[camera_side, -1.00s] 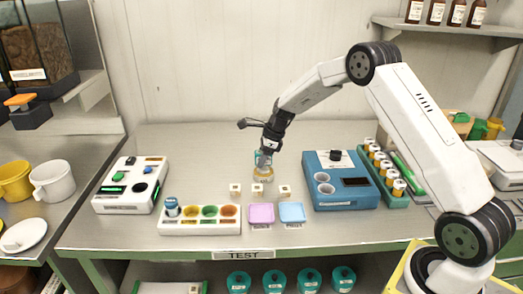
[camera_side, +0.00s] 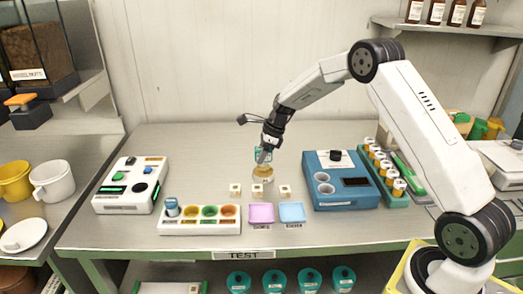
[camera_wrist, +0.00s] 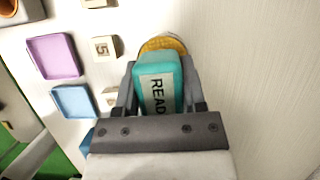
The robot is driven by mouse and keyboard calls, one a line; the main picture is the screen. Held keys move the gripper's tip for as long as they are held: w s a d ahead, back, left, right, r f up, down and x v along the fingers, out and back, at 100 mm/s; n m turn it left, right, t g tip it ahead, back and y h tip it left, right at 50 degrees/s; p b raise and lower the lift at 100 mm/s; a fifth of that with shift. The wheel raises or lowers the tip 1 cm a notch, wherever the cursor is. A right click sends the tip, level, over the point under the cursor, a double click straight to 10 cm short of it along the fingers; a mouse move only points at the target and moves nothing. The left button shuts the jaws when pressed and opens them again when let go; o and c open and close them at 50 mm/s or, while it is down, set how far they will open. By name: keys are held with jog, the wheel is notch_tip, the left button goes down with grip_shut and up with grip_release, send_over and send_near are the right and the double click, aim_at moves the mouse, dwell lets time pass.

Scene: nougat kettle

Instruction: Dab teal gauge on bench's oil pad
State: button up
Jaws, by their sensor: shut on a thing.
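My gripper (camera_side: 264,160) is shut on the teal gauge (camera_wrist: 158,78), a small block with a pale label reading "READ", partly hidden by the fingers. In the side view the gauge (camera_side: 264,152) is upright above the bench. The oil pad (camera_side: 263,174), round and amber, is on the bench (camera_side: 200,145) just under the gauge. In the wrist view the pad (camera_wrist: 163,43) shows beyond the gauge's far end, partly covered by it. A small gap seems to lie between gauge and pad, but I cannot tell for sure.
Three cream number blocks (camera_side: 257,190) sit just in front of the pad. Purple (camera_side: 261,213) and blue (camera_side: 292,212) trays lie nearer the front. A tray of coloured cups (camera_side: 200,228) is front left, and a blue machine (camera_side: 342,195) stands right. The bench behind is clear.

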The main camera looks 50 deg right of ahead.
jog(key=shift+r, duration=2.35)
